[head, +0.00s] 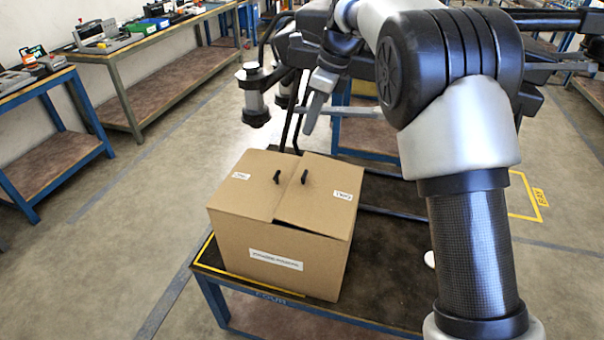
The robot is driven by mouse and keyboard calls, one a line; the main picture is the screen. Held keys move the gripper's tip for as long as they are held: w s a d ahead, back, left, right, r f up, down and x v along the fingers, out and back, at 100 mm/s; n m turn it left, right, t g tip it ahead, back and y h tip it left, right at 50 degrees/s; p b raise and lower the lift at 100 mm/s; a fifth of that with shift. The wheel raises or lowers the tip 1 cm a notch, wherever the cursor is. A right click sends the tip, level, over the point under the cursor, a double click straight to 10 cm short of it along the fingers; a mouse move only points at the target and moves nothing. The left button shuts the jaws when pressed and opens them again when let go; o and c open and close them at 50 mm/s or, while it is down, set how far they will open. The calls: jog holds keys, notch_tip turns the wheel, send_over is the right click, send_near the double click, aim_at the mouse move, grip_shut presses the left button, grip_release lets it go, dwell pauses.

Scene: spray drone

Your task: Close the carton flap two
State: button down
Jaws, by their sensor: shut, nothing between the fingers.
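A brown cardboard carton (276,252) stands on a dark-topped table. Its left flap (252,185) lies about flat over the top. Its right flap (322,207) is nearly down, with a thin dark gap under its front right edge. Each flap has a small black handle near the middle seam and a white label too small to read surely. My gripper (311,128) is above and behind the carton, pointing down, apart from both flaps. Its fingers look together, with nothing held.
The carton's table (385,205) has a yellow marked outline and blue edge. A large black drone (292,55) is just behind the carton, close around my gripper. My arm fills the right side. Workbenches with tools (130,50) line the left; the floor between is clear.

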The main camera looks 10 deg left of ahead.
jog(key=s+d+b, duration=0.1)
jog(key=s+d, duration=0.1)
jog(key=d, duration=0.2)
jog(key=b, duration=0.1)
send_near(304, 174)
jog(key=x, duration=0.6)
jog(key=shift+w+d+f, duration=0.1)
jog(key=shift+f, duration=0.15)
jog(key=shift+r+p, duration=0.1)
jog(key=shift+p, duration=0.4)
jog(key=shift+a+p, duration=0.35)
jog(key=shift+p, duration=0.35)
jog(key=shift+a+f+h+p, duration=0.3)
jog(key=shift+f+h+p, duration=0.3)
jog(key=shift+f+p, duration=0.3)
jog(key=shift+f, duration=0.35)
